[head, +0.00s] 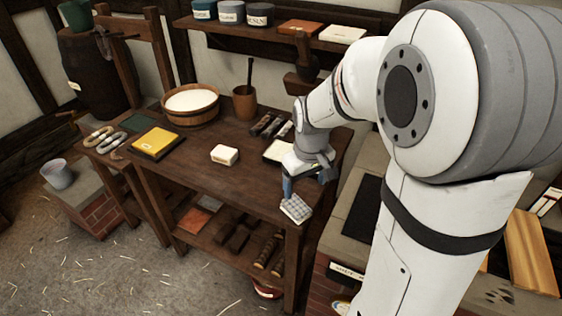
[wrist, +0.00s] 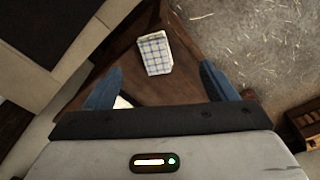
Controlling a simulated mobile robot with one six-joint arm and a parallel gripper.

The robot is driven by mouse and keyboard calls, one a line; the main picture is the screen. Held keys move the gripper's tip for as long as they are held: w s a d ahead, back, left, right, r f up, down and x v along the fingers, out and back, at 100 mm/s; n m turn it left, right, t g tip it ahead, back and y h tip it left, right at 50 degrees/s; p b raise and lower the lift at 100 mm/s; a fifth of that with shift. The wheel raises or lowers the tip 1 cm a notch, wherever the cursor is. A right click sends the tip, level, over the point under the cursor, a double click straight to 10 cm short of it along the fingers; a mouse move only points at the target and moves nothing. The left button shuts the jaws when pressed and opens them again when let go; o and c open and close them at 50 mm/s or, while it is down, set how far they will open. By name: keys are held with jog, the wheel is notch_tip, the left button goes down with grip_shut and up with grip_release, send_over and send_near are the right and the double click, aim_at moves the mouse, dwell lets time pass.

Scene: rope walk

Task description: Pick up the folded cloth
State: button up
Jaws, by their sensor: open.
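The folded cloth (head: 296,209) is a small white square with a dark check, lying at the near right corner of the wooden table. In the wrist view the cloth (wrist: 154,53) lies beyond my fingertips, roughly between their lines, with blue-grey checks. My gripper (head: 307,188) is just above and behind the cloth at the table's right end. In the wrist view my gripper (wrist: 162,80) has its two blue fingers spread wide with nothing between them. The fingers look apart from the cloth.
On the wooden table (head: 195,170) are a white block (head: 224,155), a yellow book (head: 155,143), a wooden bowl of white stuff (head: 190,103) and a mortar (head: 245,102). A shelf (head: 265,37) hangs behind. A brick-based counter (head: 340,245) stands close on the right.

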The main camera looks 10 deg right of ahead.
jog(key=n+g, duration=0.1)
jog(key=n, duration=0.1)
send_near(296, 206)
jog(key=shift+d+f+p, duration=0.35)
jog(key=shift+w+a+f+p, duration=0.1)
jog(key=shift+f+p, duration=0.2)
jog(key=shift+f, duration=1.05)
jog(key=shift+s+a+f+p, duration=0.15)
jog(key=shift+f+p, duration=0.15)
jog(key=shift+f, duration=1.05)
jog(key=shift+w+a+f+p, duration=0.15)
jog(key=shift+f+p, duration=0.15)
jog(key=shift+f, duration=1.05)
jog(key=c, duration=1.1)
notch_tip(296, 206, up, 10)
jog(key=shift+r+b, duration=0.1)
jog(key=shift+b, duration=0.7)
jog(key=shift+c, duration=0.2)
jog(key=o, duration=0.5)
jog(key=c, duration=0.3)
jog(key=shift+c, duration=0.2)
